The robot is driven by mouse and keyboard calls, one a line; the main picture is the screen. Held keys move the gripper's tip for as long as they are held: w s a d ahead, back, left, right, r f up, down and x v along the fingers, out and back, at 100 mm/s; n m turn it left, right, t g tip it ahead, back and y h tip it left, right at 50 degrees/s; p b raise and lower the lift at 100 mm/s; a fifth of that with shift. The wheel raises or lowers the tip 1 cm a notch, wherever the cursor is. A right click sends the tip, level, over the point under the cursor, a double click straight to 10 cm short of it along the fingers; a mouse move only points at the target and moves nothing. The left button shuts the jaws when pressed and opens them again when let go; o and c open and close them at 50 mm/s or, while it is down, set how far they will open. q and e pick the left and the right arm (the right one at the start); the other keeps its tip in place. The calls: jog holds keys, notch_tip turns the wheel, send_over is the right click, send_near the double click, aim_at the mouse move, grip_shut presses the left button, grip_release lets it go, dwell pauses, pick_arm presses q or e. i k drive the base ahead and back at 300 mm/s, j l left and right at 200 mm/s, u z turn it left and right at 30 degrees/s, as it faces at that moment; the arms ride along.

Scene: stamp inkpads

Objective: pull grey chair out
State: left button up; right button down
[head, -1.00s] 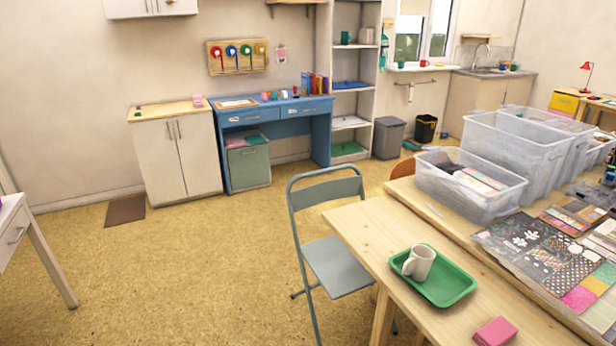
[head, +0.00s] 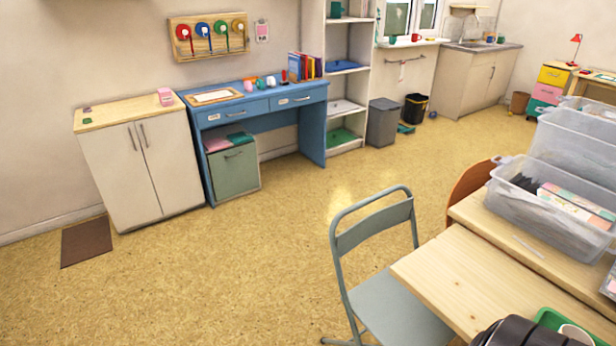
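The grey folding chair (head: 377,232) stands at the left end of the light wooden table (head: 465,280). Its open-framed backrest faces the room and rises above the table top. Its grey seat (head: 400,312) shows beside the table edge, and the table hides the seat's right part. The lower legs are cut off by the bottom of the view. A dark rounded part, probably of my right arm, shows at the bottom right over the table. No fingertips of either gripper are in view.
The floor (head: 220,270) left of the chair is clear. A clear bin (head: 550,215) stands behind on the table, with an orange-brown chair back (head: 470,188) nearby. A blue desk (head: 312,120) lines the wall.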

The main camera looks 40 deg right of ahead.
aim_at(394, 316)
jog(key=i+z, duration=0.25)
jog(key=i, duration=0.15)
jog(key=i+j+z, duration=0.1)
jog(key=i+z, duration=0.15)
jog(key=i, duration=0.15)
jog(key=i+j+z, duration=0.3)
jog(key=i, duration=0.15)
jog(key=i+j+z, duration=0.25)
jog(key=i+l, duration=0.1)
